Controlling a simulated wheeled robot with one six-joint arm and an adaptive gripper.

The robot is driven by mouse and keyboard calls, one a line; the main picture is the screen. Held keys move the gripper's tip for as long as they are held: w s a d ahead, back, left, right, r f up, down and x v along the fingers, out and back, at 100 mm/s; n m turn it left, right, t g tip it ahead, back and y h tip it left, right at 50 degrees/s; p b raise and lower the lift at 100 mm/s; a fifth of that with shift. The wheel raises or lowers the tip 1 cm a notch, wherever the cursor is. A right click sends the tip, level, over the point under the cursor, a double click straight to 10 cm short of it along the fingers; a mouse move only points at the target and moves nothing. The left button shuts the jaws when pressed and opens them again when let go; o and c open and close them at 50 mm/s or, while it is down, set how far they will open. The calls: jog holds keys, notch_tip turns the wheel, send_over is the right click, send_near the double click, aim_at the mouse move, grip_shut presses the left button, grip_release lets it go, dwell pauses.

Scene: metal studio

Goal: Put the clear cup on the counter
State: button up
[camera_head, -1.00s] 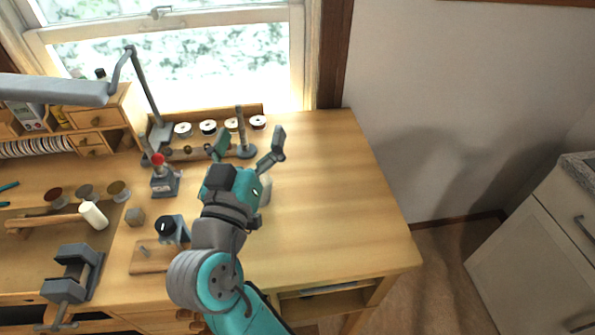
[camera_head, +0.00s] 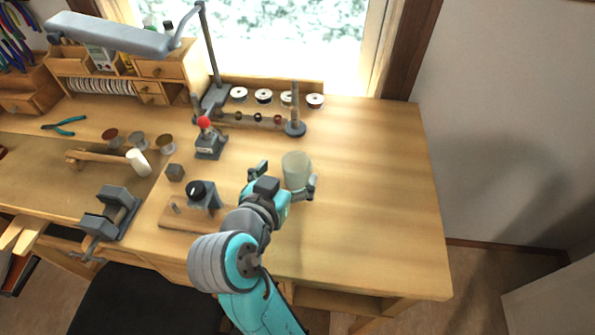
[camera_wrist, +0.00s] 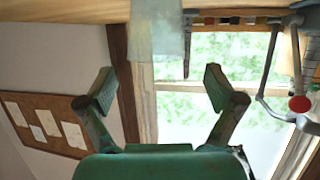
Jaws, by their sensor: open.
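The clear cup (camera_head: 296,168) stands upright on the wooden workbench, right of the middle, frosted and see-through. In the wrist view, which looks upside down, the cup (camera_wrist: 155,32) shows at the top, beyond the fingertips and roughly centred between them. My gripper (camera_head: 285,178) is open and empty, low over the bench on the near side of the cup, with a finger toward each side of it. Both fingers also show spread in the wrist view (camera_wrist: 158,88). I cannot tell whether a finger touches the cup. The counter's top is not in view.
A red-knobbed tool (camera_head: 208,142) and a black-dialled device (camera_head: 203,196) are to the left. The bench's right side is clear. A pale cabinet (camera_head: 555,300) shows at lower right.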

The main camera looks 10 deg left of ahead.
aim_at(300, 156)
jog(key=shift+x, duration=2.65)
jog(key=c, duration=1.2)
